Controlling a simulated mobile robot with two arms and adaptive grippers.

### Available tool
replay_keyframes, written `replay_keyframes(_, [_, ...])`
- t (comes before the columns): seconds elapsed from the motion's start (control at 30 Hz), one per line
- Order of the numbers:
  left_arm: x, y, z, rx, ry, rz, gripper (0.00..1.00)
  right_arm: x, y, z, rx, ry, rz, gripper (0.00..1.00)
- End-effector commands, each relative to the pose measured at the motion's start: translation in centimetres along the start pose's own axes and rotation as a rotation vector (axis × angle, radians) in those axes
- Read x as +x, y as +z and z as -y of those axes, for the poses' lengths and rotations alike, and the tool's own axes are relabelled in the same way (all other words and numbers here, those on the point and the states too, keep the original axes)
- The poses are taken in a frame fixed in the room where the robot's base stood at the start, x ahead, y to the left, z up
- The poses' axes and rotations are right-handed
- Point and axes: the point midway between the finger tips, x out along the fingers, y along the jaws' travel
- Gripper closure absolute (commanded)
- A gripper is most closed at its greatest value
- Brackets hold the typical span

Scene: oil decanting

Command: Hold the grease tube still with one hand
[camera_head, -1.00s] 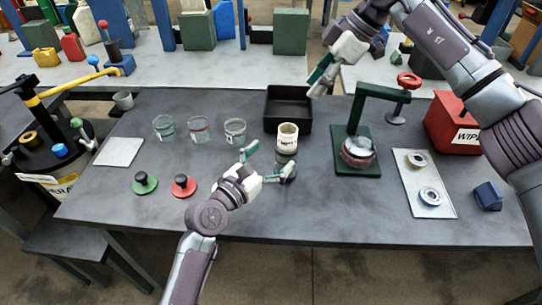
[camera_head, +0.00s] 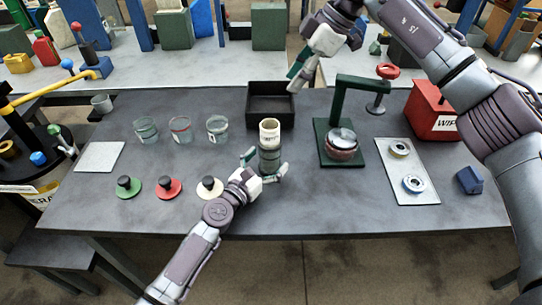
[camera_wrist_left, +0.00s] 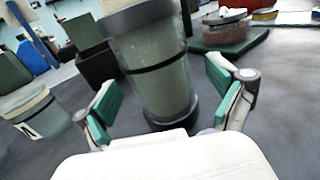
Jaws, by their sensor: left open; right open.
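The grease tube (camera_head: 270,158) stands upright on the grey table, with a pale cup-like top. In the left wrist view the tube (camera_wrist_left: 160,80) is a greenish translucent cylinder with a dark rim, band and base. My left gripper (camera_head: 264,166) is open low at the tube. In its wrist view the green-padded fingers (camera_wrist_left: 164,100) stand on either side of the tube, with visible gaps on both sides. My right gripper (camera_head: 299,80) is open and empty, raised above the table behind the tube, near the black tray.
A black tray (camera_head: 252,117) lies behind the tube. Three glass cups, including one (camera_head: 217,130), stand left. A green press (camera_head: 342,160) stands right. Three knobbed discs, including a cream one (camera_head: 209,190), lie front left. A red box (camera_head: 430,110) stands far right.

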Motion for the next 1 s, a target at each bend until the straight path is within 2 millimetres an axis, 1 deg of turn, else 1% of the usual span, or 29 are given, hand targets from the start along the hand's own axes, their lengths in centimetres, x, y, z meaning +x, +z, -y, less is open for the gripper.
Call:
replay_keyframes(0.03, [0.6,0.1,0.1,-0.002,0.000,0.001,0.05,0.0,0.0,0.0,0.000,0.000,0.000,0.58])
replay_keyframes(0.2, [1.5,0.0,0.1,-0.001,-0.001,0.000,0.05,0.0,0.0,0.0,0.000,0.000,0.000,0.58])
replay_keyframes(0.47, [1.6,0.0,0.1,-0.001,-0.001,0.000,0.05,0.0,0.0,0.0,0.000,0.000,0.000,0.58])
replay_keyframes(0.5, [1.6,0.0,0.1,-0.001,-0.001,0.000,0.09,0.0,0.0,0.0,0.000,0.000,0.000,0.58])
replay_keyframes(0.57, [1.6,0.0,0.1,-0.001,-0.001,0.000,0.19,0.0,0.0,0.0,0.000,0.000,0.000,0.58])
replay_keyframes(0.6, [1.6,0.0,0.1,-0.001,-0.001,0.000,0.25,0.0,0.0,0.0,0.000,0.000,0.000,0.58])
replay_keyframes(0.67, [1.6,0.0,0.1,-0.001,-0.001,0.000,0.35,0.0,0.0,0.0,0.000,0.000,0.000,0.58])
replay_keyframes(0.7, [1.6,0.0,0.1,-0.001,-0.001,0.000,0.42,0.0,0.0,0.0,0.000,0.000,0.000,0.58])
replay_keyframes(0.93, [1.6,0.0,0.1,-0.001,-0.001,0.000,0.80,0.0,0.0,0.0,0.000,0.000,0.000,0.58])
replay_keyframes(0.97, [1.6,0.0,0.1,-0.001,-0.001,0.000,0.85,0.0,0.0,0.0,0.000,0.000,0.000,0.58])
replay_keyframes(1.0, [1.6,0.0,0.1,-0.001,-0.001,0.000,0.85,0.0,0.0,0.0,0.000,0.000,0.000,0.58])
